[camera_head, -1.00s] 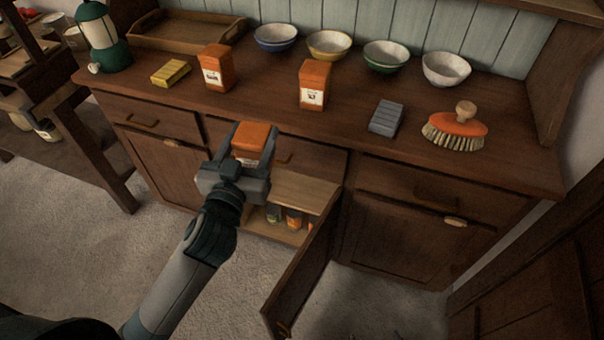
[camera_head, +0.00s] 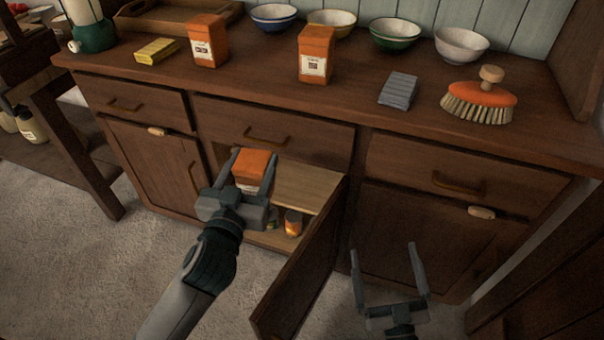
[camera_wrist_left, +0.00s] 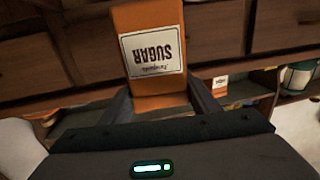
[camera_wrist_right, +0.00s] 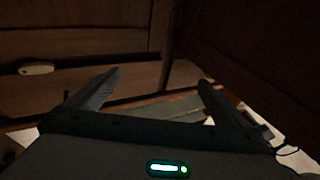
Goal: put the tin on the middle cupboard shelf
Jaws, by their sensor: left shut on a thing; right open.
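My left gripper (camera_head: 252,176) is shut on an orange tin (camera_head: 250,168) in front of the open middle cupboard. The tin also shows in the left wrist view (camera_wrist_left: 150,50), with a white label reading "SUGAR" upside down. The cupboard's wooden shelf (camera_head: 308,188) shows bare just right of the tin. The cupboard door (camera_head: 305,262) hangs open toward me. Below the shelf stand small jars (camera_head: 292,223), partly hidden. My right gripper (camera_head: 385,262) is open and empty, right of the door, in front of the right cupboard. In the right wrist view its fingers (camera_wrist_right: 155,88) stand apart.
On the counter (camera_head: 350,108) stand two more orange tins, one left (camera_head: 208,40) and one in the middle (camera_head: 316,54). The right cupboard (camera_head: 430,225) is closed.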

